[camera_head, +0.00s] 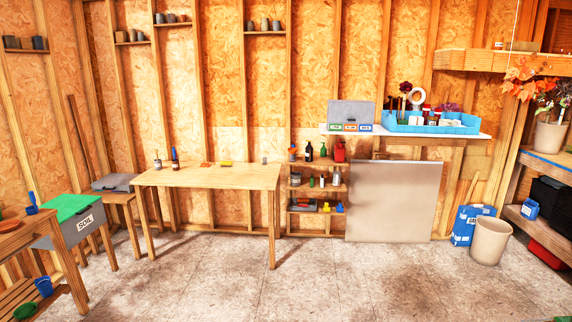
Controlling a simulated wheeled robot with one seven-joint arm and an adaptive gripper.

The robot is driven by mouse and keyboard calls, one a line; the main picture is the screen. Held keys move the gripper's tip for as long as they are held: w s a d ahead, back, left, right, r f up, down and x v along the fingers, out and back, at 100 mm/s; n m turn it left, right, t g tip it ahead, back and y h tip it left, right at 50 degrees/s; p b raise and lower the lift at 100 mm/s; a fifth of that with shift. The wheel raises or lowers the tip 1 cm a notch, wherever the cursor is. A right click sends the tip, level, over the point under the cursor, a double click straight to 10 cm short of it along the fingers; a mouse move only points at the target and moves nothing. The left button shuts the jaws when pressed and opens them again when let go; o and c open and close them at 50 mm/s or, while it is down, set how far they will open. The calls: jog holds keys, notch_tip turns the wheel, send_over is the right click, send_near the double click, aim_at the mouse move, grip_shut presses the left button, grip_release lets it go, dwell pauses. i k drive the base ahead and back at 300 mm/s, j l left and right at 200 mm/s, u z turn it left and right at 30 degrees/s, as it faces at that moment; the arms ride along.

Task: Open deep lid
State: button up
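I cannot tell which lid the task calls deep. At the left, a grey bin marked SOIL (82,226) has a green lid (60,210), which looks shut. Behind it, a low grey box or case (115,182) sits on a small wooden stand and looks closed. On the white wall shelf, a grey thing like an upright panel or raised lid (352,113) stands behind a row of coloured labels (350,128). My gripper is not in view, and nothing shows it touching any of these.
A wooden table (220,178) with a few small items stands in the middle. A grey panel (392,202) leans under the wall shelf (462,134). A beige bin (490,240) and a blue container (468,225) stand right. The tiled floor (310,285) in front is clear.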

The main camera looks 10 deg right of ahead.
aim_at(348, 111)
jog(key=i+l+z, duration=0.1)
jog(key=i+z, duration=0.4)
jog(key=i, duration=1.2)
